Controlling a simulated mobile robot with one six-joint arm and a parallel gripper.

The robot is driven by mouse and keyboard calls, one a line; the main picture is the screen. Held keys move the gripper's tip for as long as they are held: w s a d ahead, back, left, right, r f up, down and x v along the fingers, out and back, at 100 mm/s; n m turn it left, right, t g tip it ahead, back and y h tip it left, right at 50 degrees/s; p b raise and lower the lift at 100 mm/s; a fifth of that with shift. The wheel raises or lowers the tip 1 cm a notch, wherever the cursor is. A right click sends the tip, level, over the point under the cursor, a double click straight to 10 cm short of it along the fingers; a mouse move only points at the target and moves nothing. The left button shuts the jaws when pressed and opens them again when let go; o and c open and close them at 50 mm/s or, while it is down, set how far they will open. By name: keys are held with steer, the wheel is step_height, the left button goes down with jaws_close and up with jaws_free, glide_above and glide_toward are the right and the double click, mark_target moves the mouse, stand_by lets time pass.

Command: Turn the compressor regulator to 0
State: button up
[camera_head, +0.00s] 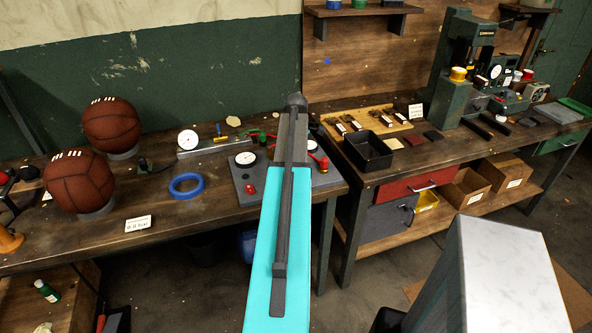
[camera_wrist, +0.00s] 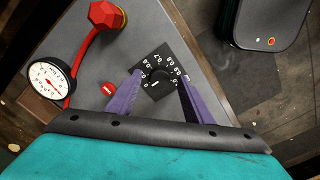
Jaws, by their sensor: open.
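The compressor regulator (camera_wrist: 158,79) is a small round black knob on a square black plate with white numbers; 0.6, 0.7 and 0.8 are readable. A short white mark shows on the knob, but I cannot tell the exact setting. The plate sits on a grey panel (camera_wrist: 85,103), also visible in the head view (camera_head: 249,200). My gripper (camera_wrist: 160,77) is open, its two purple fingers on either side of the knob. I cannot tell whether they touch it. In the head view my arm hides the regulator and gripper.
A white-faced gauge (camera_wrist: 48,80), a red button (camera_wrist: 107,88) and a red faceted knob (camera_wrist: 105,15) are on or beside the panel. On the bench, a blue ring (camera_head: 186,186) and two leather balls (camera_head: 78,182) (camera_head: 111,124) lie left. A black bin (camera_head: 368,151) stands right.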

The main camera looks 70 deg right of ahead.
step_height(320, 180, up, 13)
steer(key=b, duration=0.2)
steer(key=shift+b, duration=0.4)
steer(key=shift+r, duration=0.1)
stand_by(0.6)
